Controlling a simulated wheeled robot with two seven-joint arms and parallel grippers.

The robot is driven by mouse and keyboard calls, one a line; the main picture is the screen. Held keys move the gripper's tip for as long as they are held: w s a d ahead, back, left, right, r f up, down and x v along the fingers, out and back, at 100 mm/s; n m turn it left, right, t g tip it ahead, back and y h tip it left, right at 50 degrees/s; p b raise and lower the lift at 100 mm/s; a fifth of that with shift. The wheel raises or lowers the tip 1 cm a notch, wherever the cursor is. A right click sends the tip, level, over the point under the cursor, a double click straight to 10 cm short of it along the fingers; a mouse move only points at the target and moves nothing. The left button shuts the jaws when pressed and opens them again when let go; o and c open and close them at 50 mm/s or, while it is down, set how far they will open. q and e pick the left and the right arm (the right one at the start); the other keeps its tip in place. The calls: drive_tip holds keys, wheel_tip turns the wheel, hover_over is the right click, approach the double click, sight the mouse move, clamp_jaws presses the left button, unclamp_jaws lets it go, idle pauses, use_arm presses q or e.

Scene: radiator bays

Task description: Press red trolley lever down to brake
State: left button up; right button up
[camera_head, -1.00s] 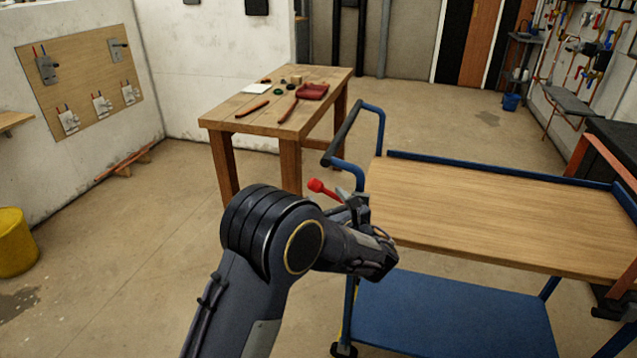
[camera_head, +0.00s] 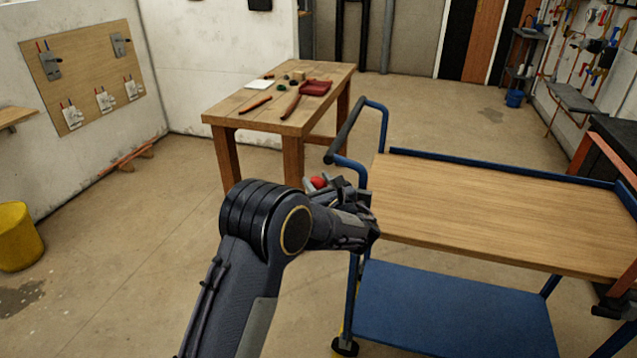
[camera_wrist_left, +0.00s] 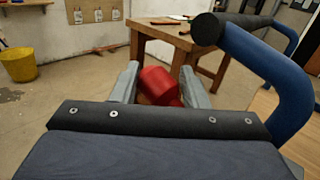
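The blue trolley (camera_head: 372,130) with a wooden top stands at the right in the head view. The red lever's knob (camera_head: 318,182) shows at its near left end, below the push handle. My left gripper (camera_head: 340,185) is at the knob and partly covers the lever; its stem is hidden. In the left wrist view the red knob (camera_wrist_left: 160,85) lies between the two fingers of my left gripper (camera_wrist_left: 160,80). The fingers are apart, and I cannot tell whether they touch it. My right gripper is not in view.
The trolley's black-gripped handle (camera_wrist_left: 208,28) is close to the right of my left gripper. A wooden table (camera_head: 270,115) with tools stands behind. A yellow bucket (camera_head: 18,238) is at the far left. The floor between is clear.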

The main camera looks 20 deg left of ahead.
use_arm(q)
clamp_jaws()
drive_tip(key=shift+f, duration=0.1)
drive_tip(key=shift+f, duration=0.1)
